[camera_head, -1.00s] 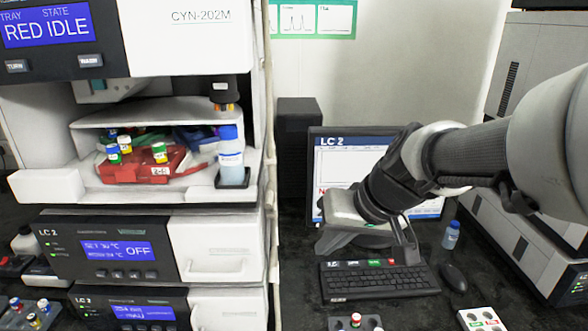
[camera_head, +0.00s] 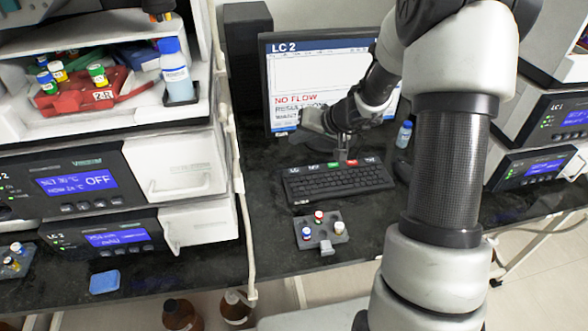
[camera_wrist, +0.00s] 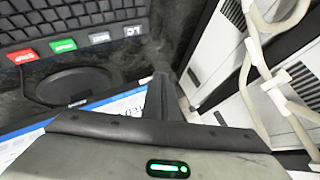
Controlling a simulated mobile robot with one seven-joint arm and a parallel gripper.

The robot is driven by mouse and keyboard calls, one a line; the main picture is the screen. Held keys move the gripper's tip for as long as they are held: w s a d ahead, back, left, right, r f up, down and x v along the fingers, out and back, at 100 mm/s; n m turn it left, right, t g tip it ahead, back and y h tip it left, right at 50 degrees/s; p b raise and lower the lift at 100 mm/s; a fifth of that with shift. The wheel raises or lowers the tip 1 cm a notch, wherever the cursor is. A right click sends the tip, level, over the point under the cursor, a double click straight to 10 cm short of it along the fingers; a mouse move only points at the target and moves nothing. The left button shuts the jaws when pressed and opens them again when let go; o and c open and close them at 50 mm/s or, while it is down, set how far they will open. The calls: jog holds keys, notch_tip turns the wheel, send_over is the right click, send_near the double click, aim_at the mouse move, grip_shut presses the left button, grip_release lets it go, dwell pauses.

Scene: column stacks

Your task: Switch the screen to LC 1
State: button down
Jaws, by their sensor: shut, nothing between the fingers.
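The screen (camera_head: 310,72) stands behind the keyboard and reads "LC 2" at its top left, with red "NO FLOW" text lower down. The black keyboard (camera_head: 338,182) lies in front of it. Along its back edge is a row of coloured buttons, with a green button (camera_head: 333,164) and a red button (camera_head: 351,162); in the wrist view a green button (camera_wrist: 63,45), a red button (camera_wrist: 22,56) and white ones show upside down. My gripper (camera_head: 342,153) is shut and empty, fingers pointing down close to this row. I cannot tell whether they touch it.
A small rack (camera_head: 322,232) with several vials sits in front of the keyboard. A blue-capped bottle (camera_head: 404,134) stands right of the screen. Instrument stacks flank the bench on both sides. The bench left of the keyboard is mostly clear.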

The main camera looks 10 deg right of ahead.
jog(key=shift+f, duration=0.15)
jog(key=b, duration=0.5)
send_over(297, 174)
notch_tip(297, 174, down, 7)
jog(key=shift+d+f, duration=0.1)
jog(key=shift+f+b, duration=0.7)
jog(key=shift+b, duration=0.2)
jog(key=shift+f+b, duration=0.8)
jog(key=shift+b, duration=0.85)
dwell(1.3)
jog(key=shift+r, duration=0.85)
jog(key=shift+r+p, duration=1.45)
jog(key=shift+r, duration=1.05)
